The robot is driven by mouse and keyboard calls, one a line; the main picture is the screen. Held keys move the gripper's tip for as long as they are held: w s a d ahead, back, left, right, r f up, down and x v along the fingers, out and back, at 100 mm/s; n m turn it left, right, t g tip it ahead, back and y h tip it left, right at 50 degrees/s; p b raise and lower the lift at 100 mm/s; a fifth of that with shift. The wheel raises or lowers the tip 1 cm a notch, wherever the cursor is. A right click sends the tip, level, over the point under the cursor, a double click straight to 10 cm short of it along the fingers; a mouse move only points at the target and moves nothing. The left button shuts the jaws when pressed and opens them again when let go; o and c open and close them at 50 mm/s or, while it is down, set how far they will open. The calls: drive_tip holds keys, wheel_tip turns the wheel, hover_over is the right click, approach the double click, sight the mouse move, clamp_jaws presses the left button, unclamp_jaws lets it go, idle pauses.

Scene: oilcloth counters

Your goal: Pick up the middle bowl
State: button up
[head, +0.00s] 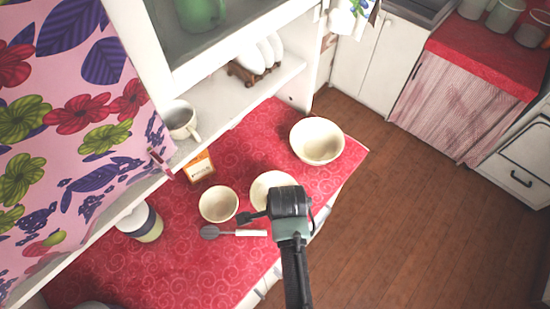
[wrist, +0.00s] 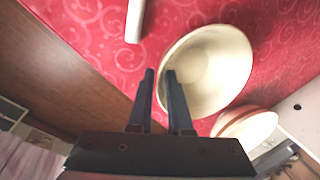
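Three cream bowls stand on the red counter. The middle bowl (head: 268,182) lies between a smaller bowl (head: 219,204) on the left and a larger bowl (head: 317,140) at the upper right. My gripper (head: 250,215) is at the lower right side of the middle bowl and hides part of it. In the wrist view, my gripper (wrist: 160,74) has its two fingers a small gap apart at the rim of the middle bowl (wrist: 212,70). One finger overlaps the inside and the other is outside. Whether they press on the wall is unclear.
A spoon-like utensil with a white handle (head: 250,233) lies just left of my gripper. An orange box (head: 199,166), a jar (head: 142,222) and a mug (head: 180,120) are at the back. The counter's right edge is close, with wooden floor (head: 400,220) beyond.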

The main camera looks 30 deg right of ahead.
clamp_jaws()
drive_tip(key=shift+s, duration=0.1)
idle(0.9)
